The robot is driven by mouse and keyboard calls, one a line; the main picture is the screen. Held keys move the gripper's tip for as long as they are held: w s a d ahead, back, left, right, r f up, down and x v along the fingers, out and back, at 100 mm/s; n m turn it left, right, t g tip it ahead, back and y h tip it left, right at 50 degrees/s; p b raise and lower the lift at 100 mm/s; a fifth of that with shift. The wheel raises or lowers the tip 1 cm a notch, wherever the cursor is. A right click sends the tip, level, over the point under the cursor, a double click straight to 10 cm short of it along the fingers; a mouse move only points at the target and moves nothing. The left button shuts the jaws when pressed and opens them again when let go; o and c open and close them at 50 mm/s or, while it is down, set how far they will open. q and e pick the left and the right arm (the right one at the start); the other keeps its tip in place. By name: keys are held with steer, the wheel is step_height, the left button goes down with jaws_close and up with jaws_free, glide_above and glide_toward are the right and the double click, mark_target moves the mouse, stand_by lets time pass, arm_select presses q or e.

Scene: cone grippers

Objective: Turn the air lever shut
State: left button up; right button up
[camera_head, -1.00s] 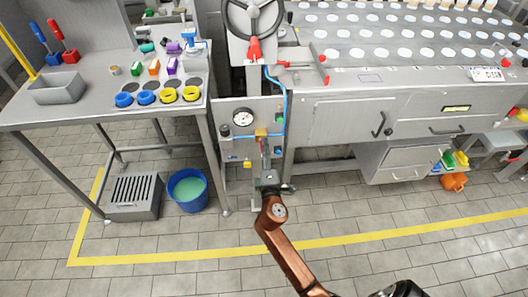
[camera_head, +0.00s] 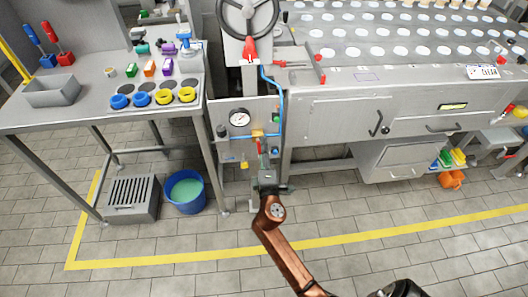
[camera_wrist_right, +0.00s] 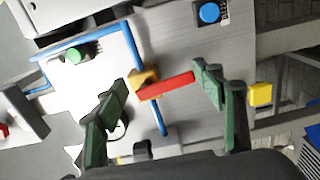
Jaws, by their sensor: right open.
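The air lever (camera_head: 259,147) is a red bar on a brass valve (camera_head: 257,134) in the blue air line, on the grey panel under the handwheel. In the head view it points down from the valve. In the right wrist view the red lever (camera_wrist_right: 168,87) runs from the brass body (camera_wrist_right: 144,80) toward the right-hand finger, across the blue pipe. My right gripper (camera_wrist_right: 163,82) is open, its green fingers on either side of the valve and lever. I cannot tell whether a finger touches the lever. In the head view the gripper (camera_head: 266,165) is just below the lever. My left gripper is not in view.
A pressure gauge (camera_head: 239,118) sits left of the valve. A yellow block (camera_wrist_right: 260,94) is close to the right-hand finger. A blue bucket (camera_head: 185,191) and grated box (camera_head: 132,198) stand on the floor to the left. The floor in front is clear.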

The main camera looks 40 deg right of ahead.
steer(key=shift+w+a+f, duration=0.2)
steer(key=shift+a+f, duration=0.15)
steer(key=shift+a, duration=0.4)
steer(key=shift+s+a, duration=0.1)
steer(key=shift+s, duration=0.15)
steer(key=d+v, duration=0.1)
steer(key=v, duration=0.6)
steer(key=shift+s+r, duration=0.3)
steer(key=shift+s, duration=0.05)
steer(key=shift+c, duration=0.4)
